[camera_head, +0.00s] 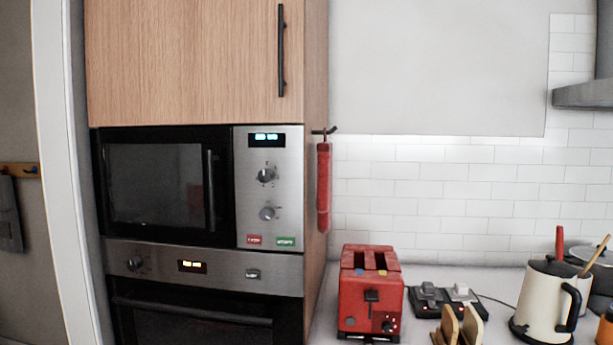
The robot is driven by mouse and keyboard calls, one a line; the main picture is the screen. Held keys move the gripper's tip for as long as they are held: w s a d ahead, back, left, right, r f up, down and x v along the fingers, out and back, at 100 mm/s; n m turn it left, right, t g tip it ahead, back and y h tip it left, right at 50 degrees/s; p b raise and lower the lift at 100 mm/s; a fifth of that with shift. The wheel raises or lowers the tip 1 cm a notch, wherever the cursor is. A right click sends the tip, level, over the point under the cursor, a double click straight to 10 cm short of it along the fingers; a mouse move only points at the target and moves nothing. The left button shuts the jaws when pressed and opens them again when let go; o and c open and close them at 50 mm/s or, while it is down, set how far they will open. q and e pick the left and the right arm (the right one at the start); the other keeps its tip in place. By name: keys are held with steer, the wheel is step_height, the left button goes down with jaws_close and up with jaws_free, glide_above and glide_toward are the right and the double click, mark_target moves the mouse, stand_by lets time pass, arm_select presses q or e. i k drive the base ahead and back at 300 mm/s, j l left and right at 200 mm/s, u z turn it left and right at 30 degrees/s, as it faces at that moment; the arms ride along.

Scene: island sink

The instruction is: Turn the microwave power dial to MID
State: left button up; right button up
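The built-in microwave (155,185) is at the left of the head view, with its dark door shut. Its steel control panel (290,190) is on the right side, with a lit display (267,137) at the top. Below it are two dials: an upper dark dial (266,174) and a lower silver dial (268,213). A red button (255,240) and a green button (285,241) are at the bottom. The dial labels are too small to read, so I cannot tell which is power or its setting. Neither of my grippers is in view.
An oven (190,318) with its own knobs sits below the microwave, and a wooden cabinet (185,65) is above. A red toaster (370,290) and a cream kettle (545,300) stand on the counter. The space before the panel looks clear.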

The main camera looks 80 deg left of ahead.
mark_target(266, 213)
steer(key=u, duration=3.35)
